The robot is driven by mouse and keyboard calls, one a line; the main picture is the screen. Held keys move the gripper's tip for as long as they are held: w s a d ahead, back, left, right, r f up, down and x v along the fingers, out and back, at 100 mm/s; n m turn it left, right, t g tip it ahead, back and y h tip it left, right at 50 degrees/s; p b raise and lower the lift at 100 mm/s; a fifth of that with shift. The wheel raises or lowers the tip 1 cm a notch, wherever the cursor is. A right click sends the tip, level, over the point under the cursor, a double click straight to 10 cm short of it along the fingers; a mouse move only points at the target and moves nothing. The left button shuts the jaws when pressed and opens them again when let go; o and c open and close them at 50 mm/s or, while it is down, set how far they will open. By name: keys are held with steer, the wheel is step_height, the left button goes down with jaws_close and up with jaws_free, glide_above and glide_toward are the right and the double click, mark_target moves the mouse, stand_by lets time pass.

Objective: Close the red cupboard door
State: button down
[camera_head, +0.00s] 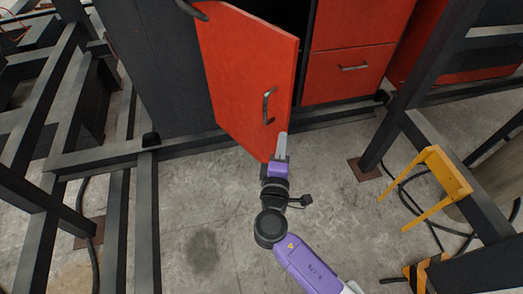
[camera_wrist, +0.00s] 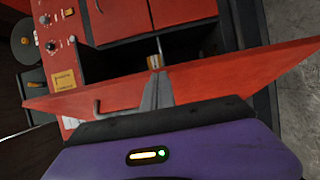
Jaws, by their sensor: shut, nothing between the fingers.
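The red cupboard door (camera_head: 245,75) stands open in the head view, swung outward, with a dark gap between it and the cupboard. A grey handle (camera_head: 268,106) is on its face near the free edge. My gripper (camera_head: 283,137) is shut and empty at the lower part of the door's free edge. In the wrist view the red door (camera_wrist: 220,74) spans the picture as a slanting band, and my shut gripper fingers (camera_wrist: 157,85) overlap it. I cannot tell whether the fingers touch the door. The door's handle (camera_wrist: 97,108) shows left of the fingers.
Red drawers (camera_head: 347,75) are right of the opening. Dark metal frame bars (camera_head: 145,210) stand left and right. A yellow bracket (camera_head: 440,175) and black cables lie at the right. The concrete floor (camera_head: 205,200) is clear around my arm. The wrist view shows a control panel (camera_wrist: 57,30) with knobs.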

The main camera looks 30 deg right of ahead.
steer(key=w+d+n+t+y, duration=0.1)
steer(key=w+d, duration=0.2)
steer(key=d, duration=0.8)
steer(key=w+d+n+t+y+b, duration=0.1)
steer(key=w+d+n+y+b, duration=0.1)
steer(key=w+d, duration=1.6)
steer(key=shift+w+d+t+y+b, duration=0.15)
steer(key=shift+d+t+y+b, duration=0.35)
steer(key=shift+d+b, duration=0.9)
